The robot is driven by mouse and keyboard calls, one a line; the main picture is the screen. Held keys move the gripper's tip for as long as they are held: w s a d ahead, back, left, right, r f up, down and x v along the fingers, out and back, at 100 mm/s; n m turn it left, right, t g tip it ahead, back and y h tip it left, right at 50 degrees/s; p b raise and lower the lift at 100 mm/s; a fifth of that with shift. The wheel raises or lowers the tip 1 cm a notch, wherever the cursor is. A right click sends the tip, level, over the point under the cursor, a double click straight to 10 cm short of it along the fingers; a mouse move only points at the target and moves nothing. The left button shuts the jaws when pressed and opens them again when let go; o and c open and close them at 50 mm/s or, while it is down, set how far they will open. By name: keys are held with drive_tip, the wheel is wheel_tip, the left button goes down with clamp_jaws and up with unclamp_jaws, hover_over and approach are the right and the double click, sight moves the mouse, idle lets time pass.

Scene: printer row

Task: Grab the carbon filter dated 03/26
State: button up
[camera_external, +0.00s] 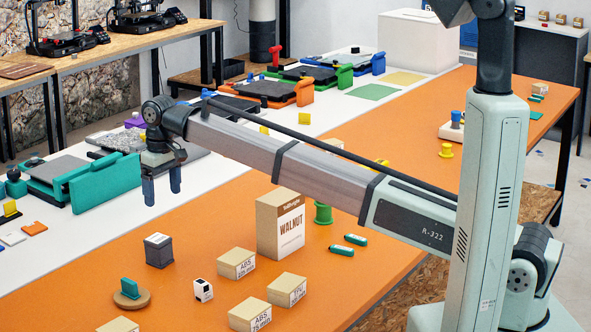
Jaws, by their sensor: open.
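A dark grey block (159,252) with a pale label on top stands on the orange table, front left; it may be a carbon filter. A small white box (203,290) with dark marks stands to its right and nearer the camera. No 03/26 date is legible on either, so I cannot tell which thing bears it. My gripper (162,193) points down with its two blue fingers apart and nothing between them. It hangs in the air, above the dark block in the picture and clear of it.
Several tan boxes marked ABS or similar (237,263) stand in front. A tall WALNUT box (281,224) and a green spool (323,213) stand right of the dark block. A teal piece on a round wooden base (131,294) is front left. Bare orange table (215,220) lies between.

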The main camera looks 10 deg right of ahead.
sight(157, 239)
drive_tip(key=s+a, duration=0.3)
drive_tip(key=s, duration=0.1)
wheel_tip(157, 239, down, 8)
drive_tip(key=shift+s+d+f, duration=0.1)
drive_tip(key=shift+s+d, duration=0.05)
drive_tip(key=shift+s+d+f, duration=0.1)
drive_tip(key=shift+f, duration=1.15)
drive_tip(key=shift+d+f, duration=0.1)
drive_tip(key=shift+f, duration=1.15)
drive_tip(key=c, duration=1.1)
